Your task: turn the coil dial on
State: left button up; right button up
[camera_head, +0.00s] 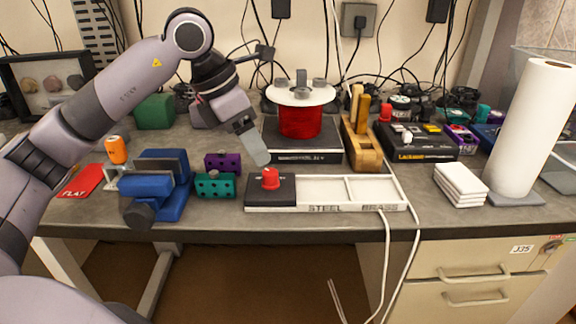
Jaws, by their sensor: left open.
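The coil dial (270,179) is a red knob on a black box (282,193) at the left end of a white tray marked STEEL and BRASS. My left gripper (262,161) reaches in from the upper left, its fingertips pointing down just above and behind the knob. It is open; whether it touches the knob I cannot tell. A red coil (301,121) with a white top stands on a black base (301,146) behind the dial. My right gripper is out of view.
The white tray (364,208) has empty compartments right of the dial. A blue vise (154,187) and small teal (216,186) and purple blocks (222,162) stand to the left. White tiles (460,184) and a paper roll (530,128) stand right. Cables hang over the front edge.

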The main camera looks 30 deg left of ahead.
aim_at(269, 172)
pick_arm(q)
jog(key=shift+w+a+f, duration=0.1)
jog(key=shift+a+f, duration=0.05)
jog(key=x, duration=0.6)
jog(key=shift+f, duration=0.3)
jog(key=c, duration=1)
